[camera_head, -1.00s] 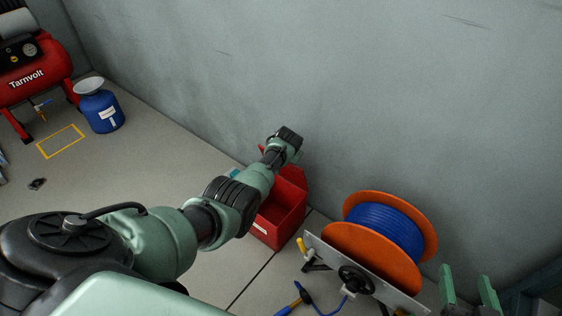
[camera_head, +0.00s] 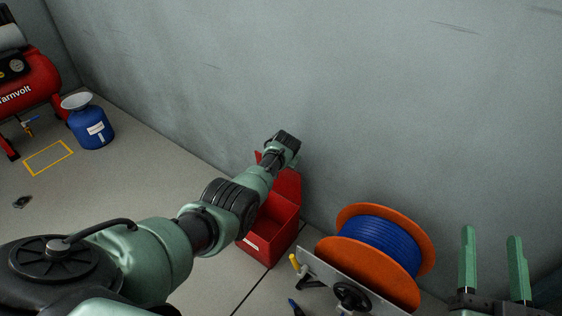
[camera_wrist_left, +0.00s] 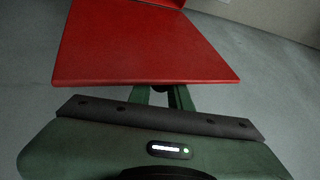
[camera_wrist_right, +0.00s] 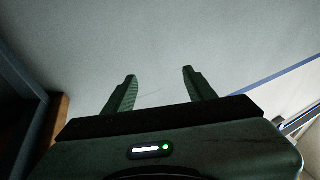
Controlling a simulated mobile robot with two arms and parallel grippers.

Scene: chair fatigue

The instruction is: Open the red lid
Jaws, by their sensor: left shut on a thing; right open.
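The red box (camera_head: 283,238) stands on the floor by the wall, and part of its inside shows. Its red lid (camera_head: 289,186) is raised at the wall side, partly hidden by my left arm. In the left wrist view the lid (camera_wrist_left: 145,45) is a broad flat panel above the fingers. My left gripper (camera_wrist_left: 162,92) is shut on the lid's edge; the lid hides its fingertips. In the head view its fingers are hidden behind the wrist. My right gripper (camera_head: 491,235) is open and empty at the lower right, away from the box; its spread fingers also show in the right wrist view (camera_wrist_right: 159,72).
An orange reel with blue hose (camera_head: 378,246) stands right of the box, by a grey panel with a black handwheel (camera_head: 352,297). A blue canister (camera_head: 92,124) and a red compressor (camera_head: 28,88) are at the far left. The wall rises close behind the box. The left floor is mostly clear.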

